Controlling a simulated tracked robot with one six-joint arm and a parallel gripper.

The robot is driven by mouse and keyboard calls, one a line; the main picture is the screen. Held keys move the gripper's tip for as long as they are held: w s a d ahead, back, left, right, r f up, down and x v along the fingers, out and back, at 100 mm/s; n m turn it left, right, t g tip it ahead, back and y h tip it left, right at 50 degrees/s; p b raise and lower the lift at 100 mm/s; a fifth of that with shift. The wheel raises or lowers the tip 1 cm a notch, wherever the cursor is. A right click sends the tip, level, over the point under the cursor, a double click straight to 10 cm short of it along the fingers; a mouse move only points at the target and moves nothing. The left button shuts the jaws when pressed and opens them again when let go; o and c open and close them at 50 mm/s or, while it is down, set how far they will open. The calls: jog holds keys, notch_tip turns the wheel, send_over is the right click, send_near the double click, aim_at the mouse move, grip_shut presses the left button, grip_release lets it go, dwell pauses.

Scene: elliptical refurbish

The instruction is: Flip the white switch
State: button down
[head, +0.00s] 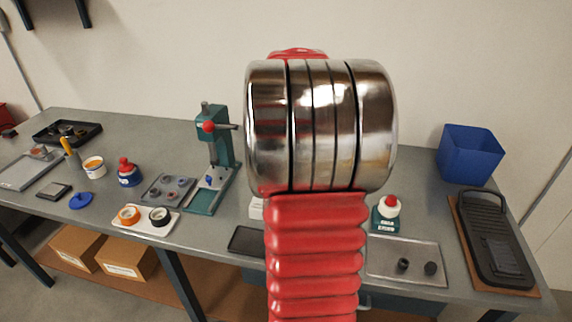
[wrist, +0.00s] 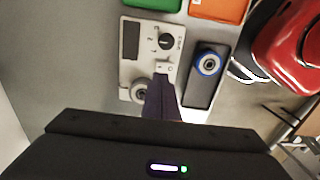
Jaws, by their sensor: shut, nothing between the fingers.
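A white control box (wrist: 150,55) lies ahead of my gripper in the wrist view, with a dark display, a black knob (wrist: 166,41) and a round fitting at its near corner. A small white switch (wrist: 165,68) sits on the box below the knob. My gripper (wrist: 163,82) is shut and empty. Its fingertips appear at the near edge of the switch; I cannot tell whether they touch it. The switch's position is too small to read. In the head view my arm hides my gripper and most of the box; only a white sliver (head: 256,208) shows beside the arm.
A dark grey tray with a blue ring (wrist: 208,64) lies right of the box. Green (wrist: 152,4) and orange (wrist: 222,9) items stand beyond.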

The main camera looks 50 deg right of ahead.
jog(key=shift+f, duration=3.15)
